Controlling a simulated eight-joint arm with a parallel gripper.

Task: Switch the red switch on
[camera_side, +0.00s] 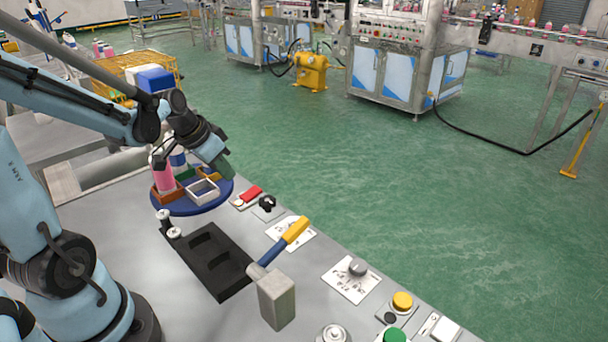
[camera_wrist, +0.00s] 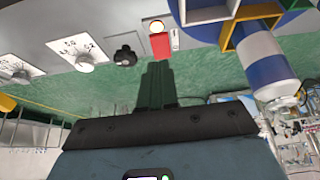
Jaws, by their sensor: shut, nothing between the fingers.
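The red switch (camera_side: 250,192) sits on a small light plate on the grey table, just right of the round blue tray, with a small round pale part beside it. In the wrist view the red switch (camera_wrist: 160,45) lies right beyond the fingertips. My gripper (camera_side: 226,174) is shut and empty, above the tray's right side and a little up and left of the switch. Its green-grey fingers (camera_wrist: 157,68) point toward the switch in the wrist view. There appears to be a gap between fingertips and switch. I cannot tell the switch's exact position.
A black knob (camera_side: 266,204) is beside the switch. Dials and a yellow button (camera_side: 402,301) line the table edge.

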